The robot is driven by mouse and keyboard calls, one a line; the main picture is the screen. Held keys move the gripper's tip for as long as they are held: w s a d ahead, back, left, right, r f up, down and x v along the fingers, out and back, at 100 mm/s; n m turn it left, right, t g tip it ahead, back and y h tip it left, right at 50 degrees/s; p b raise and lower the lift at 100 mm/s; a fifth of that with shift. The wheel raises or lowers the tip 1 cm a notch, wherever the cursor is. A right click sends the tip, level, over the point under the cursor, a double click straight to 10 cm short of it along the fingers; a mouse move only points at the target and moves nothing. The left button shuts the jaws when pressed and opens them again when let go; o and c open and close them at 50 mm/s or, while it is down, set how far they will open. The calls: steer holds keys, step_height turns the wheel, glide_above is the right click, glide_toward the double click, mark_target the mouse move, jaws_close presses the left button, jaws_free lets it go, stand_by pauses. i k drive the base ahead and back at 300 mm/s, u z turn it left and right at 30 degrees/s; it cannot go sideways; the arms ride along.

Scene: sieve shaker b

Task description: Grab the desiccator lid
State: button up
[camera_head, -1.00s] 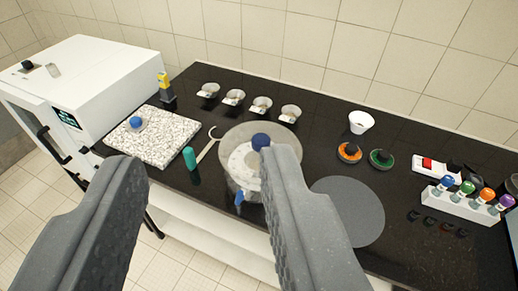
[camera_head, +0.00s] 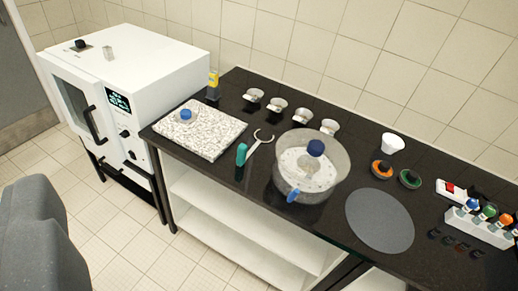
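The desiccator (camera_head: 285,178) is a round, clear vessel on the black bench, right of centre, with a pale disc visible inside and a blue tap low at its front. Of my gripper, only one grey finger (camera_head: 42,235) shows, at the lower left edge, far from the lid. The other finger is out of the picture, so the gap between them is hidden. Nothing is seen touching the knob.
A flat grey disc (camera_head: 380,220) lies to the right of the desiccator. A speckled slab (camera_head: 205,138), a teal-handled tool (camera_head: 241,154) and several small dishes stand left and behind. A white oven (camera_head: 150,70) is at left, a vial rack (camera_head: 478,227) at right.

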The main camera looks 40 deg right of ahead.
mark_target(314, 157)
steer(key=u, duration=1.3)
steer(key=k, duration=0.9)
steer(key=z, duration=1.7)
steer(key=i, duration=1)
